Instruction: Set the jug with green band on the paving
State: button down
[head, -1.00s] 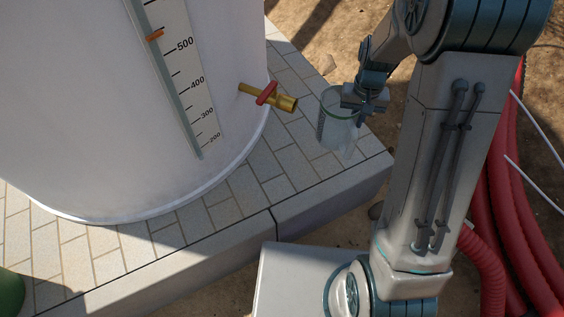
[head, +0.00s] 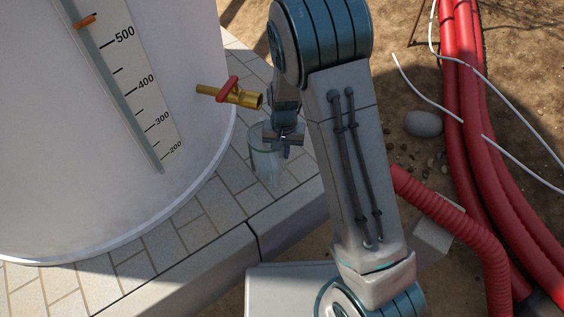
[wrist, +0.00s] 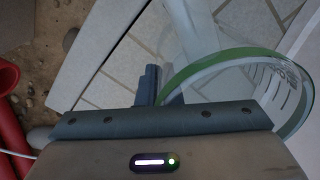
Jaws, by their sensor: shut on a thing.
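The clear jug (head: 264,164) is in the head view, below and slightly right of the brass tap. One dark finger (wrist: 148,85) shows beside the rim in the wrist view. The jug looks upright and empty. It is over the paving (head: 205,208), near the paving's edge; I cannot tell whether its base touches the slabs.
A large white tank (head: 70,150) with a level scale stands at left on the paving. Its brass tap with a red lever (head: 230,93) juts out just above the jug. Red hoses (head: 465,130) and a grey stone (head: 423,124) lie on bare ground at right. Open slabs lie lower left.

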aim_at(282, 158)
jog(key=shift+w+a+f, duration=0.25)
jog(key=shift+w+f, duration=0.1)
jog(key=shift+f, duration=0.1)
jog(key=shift+f+b, duration=1.15)
jog(key=shift+f, duration=0.6)
jog(key=shift+f, duration=0.2)
jog(key=c, duration=1.6)
grip_release()
jog(key=shift+r, duration=0.15)
